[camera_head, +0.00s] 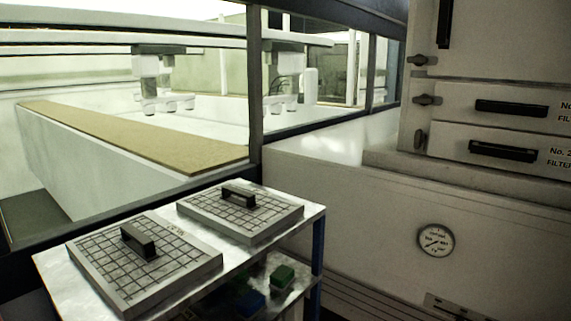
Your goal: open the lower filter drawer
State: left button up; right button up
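Two filter drawers sit one above the other in the pale cabinet at the right. The lower filter drawer (520,171), with a label starting "No. 2 FILTER", has a black bar handle (503,151) and its front looks flush with the cabinet. The upper filter drawer (520,121) has a similar black handle (511,107) and also looks shut. Their right ends are cut off by the picture edge. Neither of my grippers shows in this view.
Latches (427,100) line the cabinet's left edge. A ledge (470,177) runs below the drawers, above a round gauge (436,241). A metal cart (60,262) at the lower left carries two gridded panels with black handles (138,240). Behind it is a glazed tunnel with a tan belt (140,136).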

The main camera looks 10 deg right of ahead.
aim_at(542, 155)
jog(key=z, duration=1.45)
